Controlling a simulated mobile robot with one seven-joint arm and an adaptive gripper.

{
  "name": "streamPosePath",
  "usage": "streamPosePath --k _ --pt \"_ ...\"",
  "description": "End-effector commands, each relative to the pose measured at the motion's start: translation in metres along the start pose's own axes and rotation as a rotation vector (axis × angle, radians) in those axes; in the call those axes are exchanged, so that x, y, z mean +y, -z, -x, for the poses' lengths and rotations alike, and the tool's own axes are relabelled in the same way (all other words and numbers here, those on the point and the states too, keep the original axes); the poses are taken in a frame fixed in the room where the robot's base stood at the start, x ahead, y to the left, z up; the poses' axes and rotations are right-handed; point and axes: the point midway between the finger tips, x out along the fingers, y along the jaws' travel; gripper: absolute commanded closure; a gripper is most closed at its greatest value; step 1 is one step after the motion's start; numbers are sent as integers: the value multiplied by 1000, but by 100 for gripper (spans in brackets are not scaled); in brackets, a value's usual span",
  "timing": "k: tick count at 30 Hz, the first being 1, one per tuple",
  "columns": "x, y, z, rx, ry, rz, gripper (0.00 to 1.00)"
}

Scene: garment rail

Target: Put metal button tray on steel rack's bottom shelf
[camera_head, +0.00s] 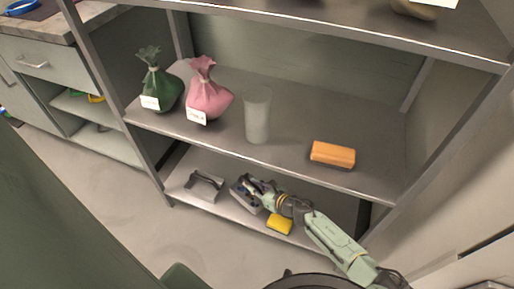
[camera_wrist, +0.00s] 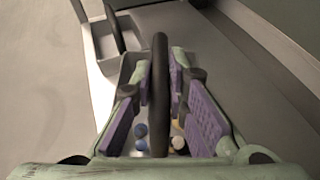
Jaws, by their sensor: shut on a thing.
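The metal button tray (camera_head: 237,195) is a grey tray with an upright dark handle (camera_wrist: 160,95). Blue and pale round pieces (camera_wrist: 141,131) show inside it in the wrist view. My gripper (camera_head: 253,186) is shut on the handle, with a purple-padded finger on each side of it in the wrist view (camera_wrist: 161,72). The tray is at the steel rack's bottom shelf (camera_head: 180,182), near the middle. I cannot tell whether it touches the shelf. My gripper and arm hide part of it.
A similar handled grey tray (camera_head: 204,186) stands to the left, also in the wrist view (camera_wrist: 104,45). A yellow block (camera_head: 280,224) lies to the right by the front edge. The middle shelf above holds a green sack (camera_head: 160,90), pink sack (camera_head: 207,98), translucent cup (camera_head: 257,118) and orange brush (camera_head: 333,153).

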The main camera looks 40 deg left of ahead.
Motion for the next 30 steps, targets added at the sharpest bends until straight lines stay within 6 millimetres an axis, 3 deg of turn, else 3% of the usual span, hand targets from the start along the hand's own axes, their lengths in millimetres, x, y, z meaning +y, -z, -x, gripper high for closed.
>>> streamPosePath --k 12,23,24,30 --pt "0 44 -19 -1 1 -2 100" --pt "0 48 -20 -1 1 1 100" --pt "0 48 -20 0 1 1 85" --pt "0 47 -20 0 2 0 71"
